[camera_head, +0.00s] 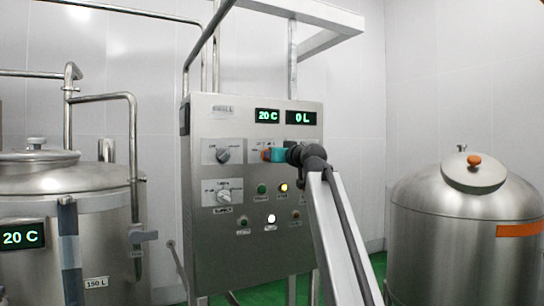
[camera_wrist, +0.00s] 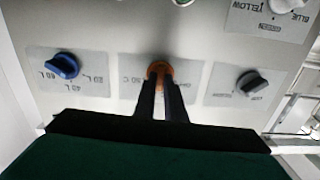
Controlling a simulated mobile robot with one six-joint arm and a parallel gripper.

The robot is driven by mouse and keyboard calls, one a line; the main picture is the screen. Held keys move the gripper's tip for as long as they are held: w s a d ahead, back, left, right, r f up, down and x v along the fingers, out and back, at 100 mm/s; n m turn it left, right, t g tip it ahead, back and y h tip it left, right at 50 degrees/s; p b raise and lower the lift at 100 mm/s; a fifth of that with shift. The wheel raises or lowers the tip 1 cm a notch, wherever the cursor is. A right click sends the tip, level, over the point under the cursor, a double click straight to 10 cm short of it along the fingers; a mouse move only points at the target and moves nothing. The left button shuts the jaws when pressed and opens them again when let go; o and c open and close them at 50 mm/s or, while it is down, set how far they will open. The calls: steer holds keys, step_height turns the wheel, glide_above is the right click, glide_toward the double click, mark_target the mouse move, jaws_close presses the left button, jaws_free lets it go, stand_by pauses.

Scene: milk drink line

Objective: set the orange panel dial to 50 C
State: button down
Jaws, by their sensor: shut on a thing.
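The orange dial (camera_wrist: 159,68) is in the middle of the panel in the wrist view, and my gripper (camera_wrist: 160,88) is shut on it. Its scale label is partly hidden behind the fingers, so I cannot read where the dial points. In the head view my gripper (camera_head: 277,155) reaches the steel panel (camera_head: 240,265), and only a bit of the orange dial (camera_head: 266,154) shows at its left. The panel's green display (camera_head: 267,116) reads 20 C.
A blue dial (camera_wrist: 64,66) and a dark dial (camera_wrist: 251,84) flank the orange one in the wrist view. A second display (camera_head: 301,118) reads 0 L. Steel tanks stand left (camera_head: 75,185) and right (camera_head: 450,225) of the panel.

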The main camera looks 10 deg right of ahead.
steer(key=m+p, duration=0.1)
steer(key=m, duration=0.3)
steer(key=m+p, duration=0.2)
steer(key=m, duration=0.2)
steer(key=m+p, duration=0.1)
steer(key=m, duration=0.3)
steer(key=shift+f+m+p, duration=0.3)
steer(key=shift+m, duration=0.1)
steer(key=c, duration=1.8)
jaws_free()
steer(key=shift+r, duration=0.1)
steer(key=shift+s+d, duration=0.1)
steer(key=shift+s, duration=0.05)
steer(key=shift+b+v, duration=1.5)
steer(key=shift+v, duration=5.3)
